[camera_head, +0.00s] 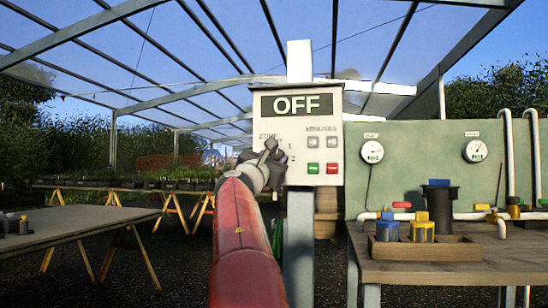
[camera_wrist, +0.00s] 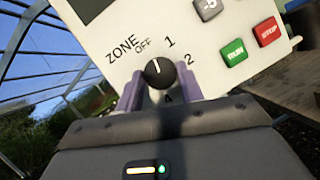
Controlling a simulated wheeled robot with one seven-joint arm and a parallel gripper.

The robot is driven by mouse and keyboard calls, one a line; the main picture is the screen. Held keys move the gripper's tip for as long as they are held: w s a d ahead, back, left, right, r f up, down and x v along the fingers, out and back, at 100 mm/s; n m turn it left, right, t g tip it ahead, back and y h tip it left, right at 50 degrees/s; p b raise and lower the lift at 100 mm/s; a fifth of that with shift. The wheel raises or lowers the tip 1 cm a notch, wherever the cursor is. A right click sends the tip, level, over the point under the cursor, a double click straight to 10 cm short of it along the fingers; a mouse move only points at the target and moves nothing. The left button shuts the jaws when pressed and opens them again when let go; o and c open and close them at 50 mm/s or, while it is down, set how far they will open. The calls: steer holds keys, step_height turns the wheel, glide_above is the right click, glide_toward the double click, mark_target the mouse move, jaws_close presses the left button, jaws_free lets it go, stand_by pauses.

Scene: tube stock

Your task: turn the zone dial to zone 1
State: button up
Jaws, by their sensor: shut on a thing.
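The zone dial is a round black knob (camera_wrist: 159,74) with a white pointer mark, on the white control box (camera_head: 296,110). In the wrist view, OFF, 1 and 2 are printed around it. The pointer mark points between OFF and 1, as far as I can tell. The box's display (camera_head: 297,104) reads OFF. My gripper (camera_wrist: 162,88) has its purple fingers on either side of the knob, shut on it. In the head view my gripper (camera_head: 268,152) covers the dial.
A green RUN button (camera_wrist: 234,51) and a red STOP button (camera_wrist: 268,32) sit right of the dial, with grey minutes buttons (camera_head: 321,142) above. A bench (camera_head: 440,268) with a wooden tray stands right, a table (camera_head: 75,225) left.

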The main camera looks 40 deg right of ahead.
steer(key=m+g, duration=0.1)
steer(key=m, duration=0.1)
steer(key=m+g+p, duration=0.1)
steer(key=m+p, duration=0.1)
steer(key=m, duration=0.1)
steer(key=shift+w+a+r+m+g, duration=0.1)
steer(key=shift+w+r+m+g, duration=0.05)
steer(key=shift+r+m+g, duration=0.2)
steer(key=shift+f+m+g+p, duration=0.15)
steer(key=shift+m+g+p, duration=0.7)
steer(key=shift+m, duration=0.8)
steer(key=o, duration=1)
steer(key=shift+a, duration=0.1)
steer(key=b+v, duration=0.2)
steer(key=v, duration=0.5)
steer(key=shift+s+a, duration=0.25)
steer(key=shift+a, duration=0.05)
